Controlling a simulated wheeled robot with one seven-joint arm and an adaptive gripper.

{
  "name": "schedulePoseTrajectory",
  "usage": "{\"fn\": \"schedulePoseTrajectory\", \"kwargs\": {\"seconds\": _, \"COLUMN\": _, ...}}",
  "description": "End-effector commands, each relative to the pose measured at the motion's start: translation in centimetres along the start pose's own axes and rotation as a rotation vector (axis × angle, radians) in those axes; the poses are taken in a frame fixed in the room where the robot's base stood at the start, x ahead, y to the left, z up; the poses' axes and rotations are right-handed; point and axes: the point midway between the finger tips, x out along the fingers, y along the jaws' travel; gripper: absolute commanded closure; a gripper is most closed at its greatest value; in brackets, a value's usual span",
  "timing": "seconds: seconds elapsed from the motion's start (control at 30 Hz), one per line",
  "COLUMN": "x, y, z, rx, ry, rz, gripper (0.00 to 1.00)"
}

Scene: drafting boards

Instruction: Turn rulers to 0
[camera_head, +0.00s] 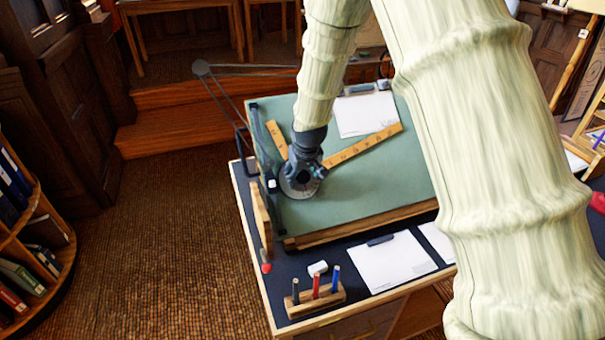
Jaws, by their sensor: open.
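The drafting machine's round grey protractor head (297,189) lies on the green drafting board (385,192), near its left side. Two yellow wooden rulers reach out from the head. One ruler (277,138) points up and slightly left; the other ruler (368,144) runs up and to the right. Both are tilted against the board's edges. My gripper (312,172) is at the upper part of the head, pointing down. It is open. The fingers are small and dark against the head, so I cannot tell whether they touch it. The dial's marks are too small to read.
My arm covers the right side of the board. A white sheet (366,114) lies at the board's back. Clipped paper (392,264), an eraser (317,268) and a wooden pen holder (316,301) are at the desk's front. The machine's linkage (225,103) rises at left. The floor at left is clear.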

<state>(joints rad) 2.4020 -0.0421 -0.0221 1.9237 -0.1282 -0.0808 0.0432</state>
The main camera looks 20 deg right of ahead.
Motion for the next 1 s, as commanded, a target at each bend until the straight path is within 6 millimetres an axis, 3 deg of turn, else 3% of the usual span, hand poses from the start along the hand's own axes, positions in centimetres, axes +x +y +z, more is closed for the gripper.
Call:
{"fn": "schedulePoseTrajectory", "kwargs": {"seconds": 0.47, "x": 0.8, "y": 0.0, "z": 0.0, "rx": 0.000, "ry": 0.000, "rz": 0.000, "gripper": 0.37}}
{"fn": "schedulePoseTrajectory", "kwargs": {"seconds": 0.8, "x": 0.8, "y": 0.0, "z": 0.0, "rx": 0.000, "ry": 0.000, "rz": 0.000, "gripper": 0.97}}
{"fn": "schedulePoseTrajectory", "kwargs": {"seconds": 1.0, "x": 0.9, "y": -1.3, "z": -0.5, "rx": 0.031, "ry": 0.000, "rz": -0.027, "gripper": 1.00}}
